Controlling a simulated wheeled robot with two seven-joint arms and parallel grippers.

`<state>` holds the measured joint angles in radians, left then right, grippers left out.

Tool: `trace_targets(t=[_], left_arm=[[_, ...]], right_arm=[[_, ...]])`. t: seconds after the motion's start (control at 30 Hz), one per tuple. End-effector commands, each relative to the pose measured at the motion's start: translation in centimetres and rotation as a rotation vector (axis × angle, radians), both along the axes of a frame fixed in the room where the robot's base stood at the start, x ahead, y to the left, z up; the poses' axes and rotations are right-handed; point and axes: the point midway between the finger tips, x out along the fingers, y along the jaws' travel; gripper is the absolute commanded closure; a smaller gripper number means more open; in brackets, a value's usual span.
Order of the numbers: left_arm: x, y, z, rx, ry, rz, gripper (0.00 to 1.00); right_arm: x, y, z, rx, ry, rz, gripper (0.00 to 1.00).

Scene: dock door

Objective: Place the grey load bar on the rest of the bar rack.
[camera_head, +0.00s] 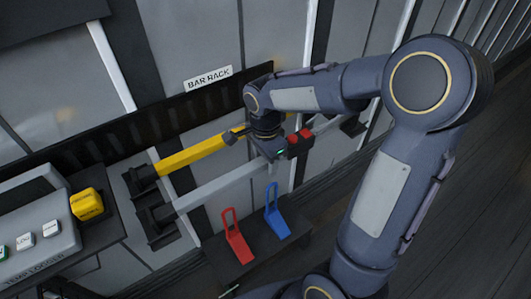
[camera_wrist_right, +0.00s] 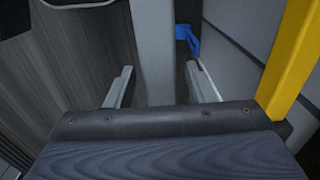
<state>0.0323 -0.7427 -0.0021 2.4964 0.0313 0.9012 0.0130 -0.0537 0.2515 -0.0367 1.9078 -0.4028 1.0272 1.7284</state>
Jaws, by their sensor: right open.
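The grey load bar (camera_head: 215,188) runs slantwise below a yellow bar (camera_head: 190,154) under the "BAR RACK" sign (camera_head: 208,79). Its left end meets a dark bracket (camera_head: 158,222) and its right part runs to another dark bracket (camera_head: 352,125); I cannot tell how firmly it is seated. My right gripper (camera_head: 282,148) is at the grey bar's middle and hides part of it. In the right wrist view the open fingers (camera_wrist_right: 162,88) stand on either side of the grey bar (camera_wrist_right: 153,50), with gaps showing. My left gripper is not in view.
The yellow bar (camera_wrist_right: 292,60) is close beside the right gripper. A temp logger (camera_head: 40,240) and a yellow block (camera_head: 87,204) are at the left. The floor at right is clear.

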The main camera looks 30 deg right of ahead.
Motion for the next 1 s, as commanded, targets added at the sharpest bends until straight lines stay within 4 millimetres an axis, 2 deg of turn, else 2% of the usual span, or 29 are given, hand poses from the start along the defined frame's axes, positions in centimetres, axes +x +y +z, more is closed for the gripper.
trace_targets(t=[0.17, 0.5, 0.6, 0.77, 0.87, 1.0], left_arm=[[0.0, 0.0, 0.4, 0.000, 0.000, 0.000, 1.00], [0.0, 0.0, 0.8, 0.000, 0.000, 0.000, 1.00], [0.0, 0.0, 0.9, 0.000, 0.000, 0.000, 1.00], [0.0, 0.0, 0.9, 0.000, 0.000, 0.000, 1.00], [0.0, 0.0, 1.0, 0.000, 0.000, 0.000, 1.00], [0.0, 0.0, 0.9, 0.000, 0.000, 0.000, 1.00]], right_arm=[[0.1, 0.0, 2.3, 0.000, -0.006, -0.001, 0.51], [0.1, 0.0, 9.5, 0.001, -0.005, -0.001, 0.51], [0.1, 0.0, 10.9, 0.000, -0.004, 0.000, 0.51], [-0.2, 0.0, 12.1, 0.005, -0.007, 0.013, 0.51], [-1.7, -0.1, 12.5, 0.035, -0.035, 0.102, 0.51], [-6.2, 0.0, 12.4, 0.105, -0.157, 0.399, 0.51]])
